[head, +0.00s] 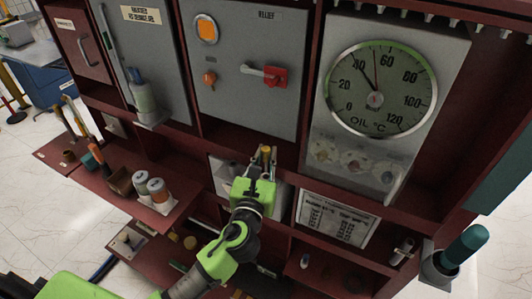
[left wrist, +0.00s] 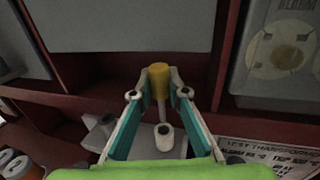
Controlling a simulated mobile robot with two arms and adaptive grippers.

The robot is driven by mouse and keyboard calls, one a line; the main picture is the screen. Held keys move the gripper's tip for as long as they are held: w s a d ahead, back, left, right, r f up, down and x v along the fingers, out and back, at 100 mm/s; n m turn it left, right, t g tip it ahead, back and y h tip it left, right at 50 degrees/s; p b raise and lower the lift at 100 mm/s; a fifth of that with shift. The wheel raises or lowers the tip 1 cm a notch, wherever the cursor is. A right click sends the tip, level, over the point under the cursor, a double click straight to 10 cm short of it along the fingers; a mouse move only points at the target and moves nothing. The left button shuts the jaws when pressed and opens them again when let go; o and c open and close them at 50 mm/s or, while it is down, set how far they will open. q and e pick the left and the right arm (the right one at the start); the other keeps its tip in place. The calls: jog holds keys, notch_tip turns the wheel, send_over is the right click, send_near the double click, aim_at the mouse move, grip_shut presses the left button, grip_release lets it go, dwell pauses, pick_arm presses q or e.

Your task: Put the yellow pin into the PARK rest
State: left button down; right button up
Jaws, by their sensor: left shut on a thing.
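The yellow pin (head: 266,150) is in my left gripper (head: 264,163), in front of the cabinet's middle shelf. In the left wrist view, its yellow head (left wrist: 159,74) sits between the two fingertips, which are shut on it, and a pale shaft points down from it. Below the shaft is a pale round collar with a dark hole (left wrist: 164,131) on a light grey block. I cannot tell whether the shaft touches the collar. A second pale fitting (left wrist: 98,131) stands to its left. No PARK lettering is readable, so I cannot tell which one is the PARK rest. My right gripper is not in view.
The grey panel with a red relief handle (head: 275,77) is behind and above the gripper. An oil temperature gauge (head: 378,90) is at the right. Cans (head: 158,189) stand on the left shelf. A printed placard (head: 337,219) is right of the gripper. Red dividers edge the compartment.

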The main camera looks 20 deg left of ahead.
aim_at(266, 170)
pick_arm(q)
jog(key=shift+f, duration=0.35)
jog(key=shift+p, duration=0.6)
dwell(1.5)
jog(key=shift+f+b, duration=1.85)
jog(key=shift+f, duration=0.5)
jog(key=c, duration=1.9)
grip_release()
jog(key=shift+r, duration=0.1)
jog(key=shift+s, duration=0.25)
jog(key=s, duration=0.3)
jog(key=s+d, duration=0.1)
jog(key=s, duration=0.7)
jog(key=shift+s+d, duration=0.25)
